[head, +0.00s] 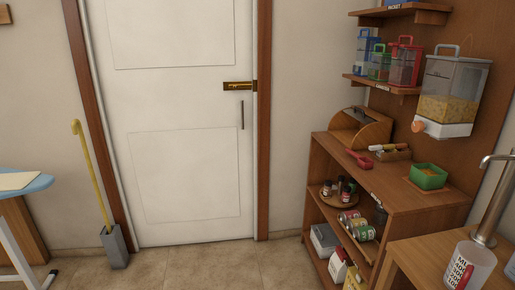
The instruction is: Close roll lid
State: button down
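A wooden roll-top box (376,133) stands at the back left of the brown shelf unit's top. Its roll lid (357,110) looks rolled up toward the top of the box, and the front appears open. The box is small in the view, so the exact lid position is hard to tell. My gripper is not in view.
A cereal dispenser (450,95) hangs above. A table with a measuring cup (469,268) is front right. The floor (215,268) before the door is clear.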

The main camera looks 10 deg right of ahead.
aim_at(362, 117)
jog(key=i+j+z, duration=0.1)
jog(key=i+z, duration=0.25)
jog(key=i, duration=0.15)
jog(key=i+j+z, duration=0.3)
jog(key=i, duration=0.2)
jog(key=i+j+z, duration=0.2)
jog(key=z, duration=0.2)
jog(key=i+j+z, duration=0.3)
jog(key=z, duration=0.15)
jog(key=i+j+z, duration=0.4)
jog(key=j+z, duration=0.45)
jog(key=i+j+z, duration=0.4)
jog(key=j, duration=0.35)
jog(key=i, duration=0.25)
